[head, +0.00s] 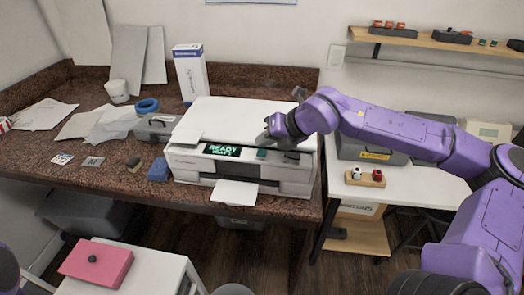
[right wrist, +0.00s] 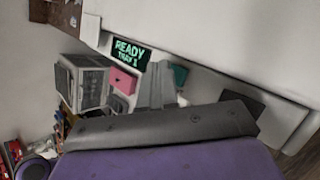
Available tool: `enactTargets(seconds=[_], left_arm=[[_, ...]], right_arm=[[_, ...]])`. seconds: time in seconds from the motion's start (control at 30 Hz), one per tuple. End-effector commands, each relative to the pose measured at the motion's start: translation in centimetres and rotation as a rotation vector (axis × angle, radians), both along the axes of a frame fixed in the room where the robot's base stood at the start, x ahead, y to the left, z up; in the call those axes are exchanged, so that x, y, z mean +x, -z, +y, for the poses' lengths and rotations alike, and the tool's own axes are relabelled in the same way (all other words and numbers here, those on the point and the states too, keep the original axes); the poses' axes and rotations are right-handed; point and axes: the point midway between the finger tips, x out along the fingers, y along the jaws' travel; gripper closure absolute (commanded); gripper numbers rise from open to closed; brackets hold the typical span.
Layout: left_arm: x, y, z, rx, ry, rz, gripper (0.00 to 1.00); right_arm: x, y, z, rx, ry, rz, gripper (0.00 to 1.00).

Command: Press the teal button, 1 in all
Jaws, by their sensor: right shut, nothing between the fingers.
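The white printer (head: 235,118) stands on the brown counter, with a lit display (head: 222,150) reading "READY TRAY 1" on its front. The teal button (head: 262,154) is on the front panel to the right of the display; it also shows in the right wrist view (right wrist: 180,75), just beside my fingers. My right gripper (head: 268,138) is shut and empty, at the printer's front top edge just above the teal button. Whether the fingertips touch the button or the printer, I cannot tell. My left gripper is not in view.
A sheet of paper (head: 234,193) sticks out of the printer's front. A blue block (head: 158,170) and a grey toolbox (head: 154,128) stand to its left. A white side table (head: 425,183) is on the right, and a pink box (head: 96,262) is at the lower left.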

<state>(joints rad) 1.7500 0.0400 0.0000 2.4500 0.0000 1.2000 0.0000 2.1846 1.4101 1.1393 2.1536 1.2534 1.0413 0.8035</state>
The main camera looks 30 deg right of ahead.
Motion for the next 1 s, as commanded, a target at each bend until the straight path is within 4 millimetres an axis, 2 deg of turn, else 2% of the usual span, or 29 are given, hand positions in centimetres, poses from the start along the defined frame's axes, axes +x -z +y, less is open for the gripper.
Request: enactTargets(seconds=[0.67, 1.0], left_arm=[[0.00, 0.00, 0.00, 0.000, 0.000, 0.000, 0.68], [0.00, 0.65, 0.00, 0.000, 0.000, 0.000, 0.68]], right_arm=[[0.00, 0.00, 0.00, 0.000, 0.000, 0.000, 1.00], [0.00, 0.87, 0.01, 0.001, 0.000, -0.001, 1.00]])
